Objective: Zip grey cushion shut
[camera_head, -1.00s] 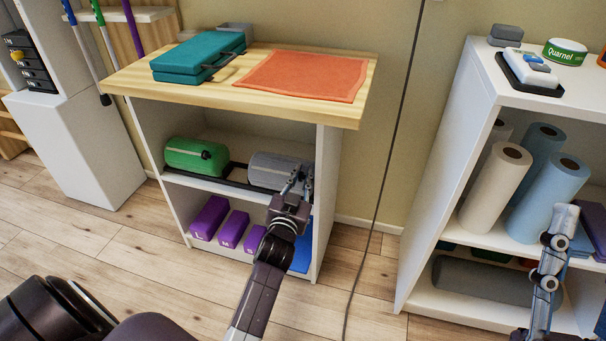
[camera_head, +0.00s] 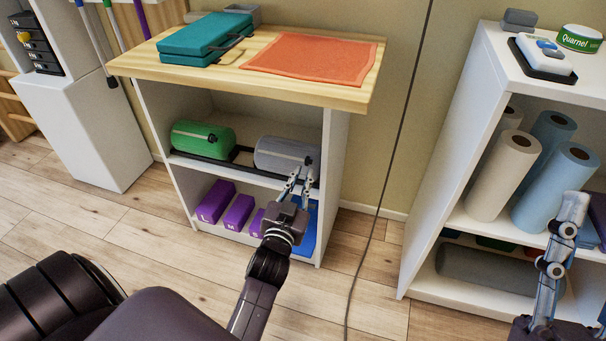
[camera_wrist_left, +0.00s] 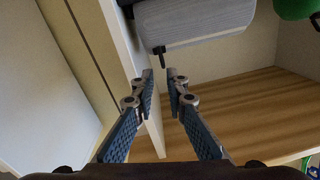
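The grey cushion (camera_head: 284,153) is a cylinder lying on the middle shelf of the wooden-topped unit, at the right. It also shows at the top of the left wrist view (camera_wrist_left: 200,20). A small dark zip pull (camera_wrist_left: 160,54) sticks out at its end in that view. My left gripper (camera_head: 299,172) is at the cushion's right front. In the left wrist view its fingers (camera_wrist_left: 160,75) are apart with nothing between them, their tips just short of the pull. My right gripper (camera_head: 572,208) is at the right; its finger gap cannot be made out.
A green cushion (camera_head: 202,138) lies left on the same shelf, in a dark rack (camera_head: 238,163). Purple blocks (camera_head: 215,201) stand below. The unit's right side panel (camera_head: 334,170) is close to my left gripper. A white shelf (camera_head: 445,150) with rolls stands at the right.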

